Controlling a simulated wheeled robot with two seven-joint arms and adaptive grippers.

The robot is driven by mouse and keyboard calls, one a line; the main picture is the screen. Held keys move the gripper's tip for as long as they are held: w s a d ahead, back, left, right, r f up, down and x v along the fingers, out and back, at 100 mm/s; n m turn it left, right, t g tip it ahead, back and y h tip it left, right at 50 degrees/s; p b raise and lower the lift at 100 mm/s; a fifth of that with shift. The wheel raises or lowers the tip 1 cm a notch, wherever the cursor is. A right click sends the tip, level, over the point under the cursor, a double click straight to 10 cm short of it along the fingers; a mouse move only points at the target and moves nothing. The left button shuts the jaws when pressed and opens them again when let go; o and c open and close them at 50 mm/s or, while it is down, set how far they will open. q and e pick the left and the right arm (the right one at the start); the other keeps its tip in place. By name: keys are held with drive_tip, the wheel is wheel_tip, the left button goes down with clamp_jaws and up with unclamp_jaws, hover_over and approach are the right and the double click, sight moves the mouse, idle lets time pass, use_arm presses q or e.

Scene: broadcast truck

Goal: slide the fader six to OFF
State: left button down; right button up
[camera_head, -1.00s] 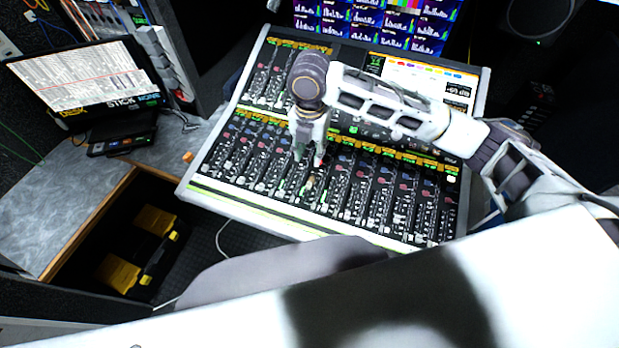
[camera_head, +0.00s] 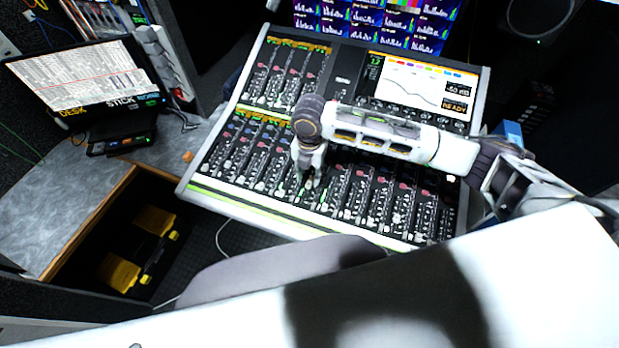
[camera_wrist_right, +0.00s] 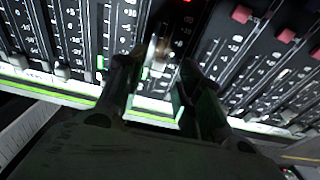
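The mixing console (camera_head: 262,210) has several channel strips with fader slots and small caps. My right gripper (camera_head: 309,184) reaches down over the lower fader bank, near its front edge. In the right wrist view its two dark fingers (camera_wrist_right: 157,72) stand apart, with a strip between and beyond them. A pale brownish fader cap (camera_wrist_right: 158,50) shows blurred in that gap; I see no finger closed on it. I cannot read which channel number this strip has. My left gripper is not in view.
Red-capped knobs or faders (camera_wrist_right: 242,14) sit on strips to the right in the wrist view. A console screen (camera_head: 425,85) is behind my right arm. A laptop-like display (camera_head: 90,75) stands on the grey desk at left.

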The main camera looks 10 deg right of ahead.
sight(310, 181)
drive_tip(key=shift+f, duration=1.8)
drive_tip(key=shift+c, duration=0.4)
clamp_jaws()
